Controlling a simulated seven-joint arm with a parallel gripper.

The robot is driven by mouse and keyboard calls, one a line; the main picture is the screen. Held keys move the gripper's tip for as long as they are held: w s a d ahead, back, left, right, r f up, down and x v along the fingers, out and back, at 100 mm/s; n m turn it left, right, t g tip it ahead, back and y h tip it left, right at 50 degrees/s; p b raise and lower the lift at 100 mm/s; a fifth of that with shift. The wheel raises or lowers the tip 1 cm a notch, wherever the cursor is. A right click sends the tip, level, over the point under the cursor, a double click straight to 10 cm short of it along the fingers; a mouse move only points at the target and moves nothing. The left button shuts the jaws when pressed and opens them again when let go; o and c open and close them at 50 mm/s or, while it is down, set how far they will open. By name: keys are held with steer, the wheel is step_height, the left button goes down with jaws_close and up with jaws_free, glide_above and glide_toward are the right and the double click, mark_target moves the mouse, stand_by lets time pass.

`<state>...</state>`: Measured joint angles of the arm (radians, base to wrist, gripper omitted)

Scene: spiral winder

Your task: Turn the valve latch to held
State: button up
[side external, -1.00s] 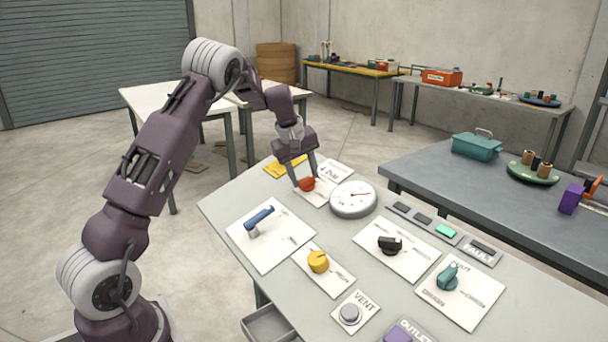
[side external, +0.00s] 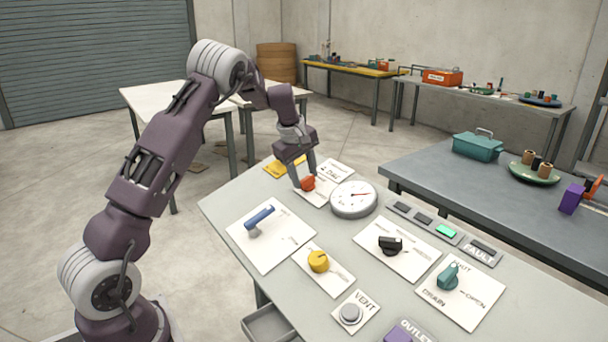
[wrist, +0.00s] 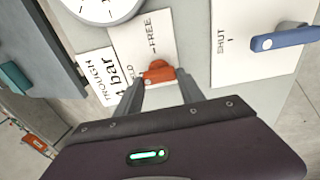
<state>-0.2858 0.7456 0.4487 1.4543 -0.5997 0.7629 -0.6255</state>
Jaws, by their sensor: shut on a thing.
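The valve latch is an orange-red knob (side external: 308,183) on a white plate at the far left part of the panel, beside the round gauge. In the wrist view the orange knob (wrist: 158,73) sits between my fingertips. Its plate (wrist: 150,40) reads FREE above the knob; a second word at the knob's lower left is partly hidden, with only its end letters showing. My gripper (side external: 305,181) reaches down and is shut on the knob. The fingers hide part of it, so its exact pointing is hard to tell.
The round gauge (side external: 354,198) stands close to the right of the latch. A blue lever (side external: 260,218), a yellow knob (side external: 318,261), a black knob (side external: 390,244) and a teal valve handle (side external: 448,277) are elsewhere on the panel. A green lamp (side external: 446,231) is lit.

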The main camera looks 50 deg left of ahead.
steer(key=o, duration=1.4)
steer(key=shift+c, duration=0.2)
steer(key=shift+r, duration=0.1)
steer(key=v, duration=0.7)
steer(key=shift+s, duration=0.1)
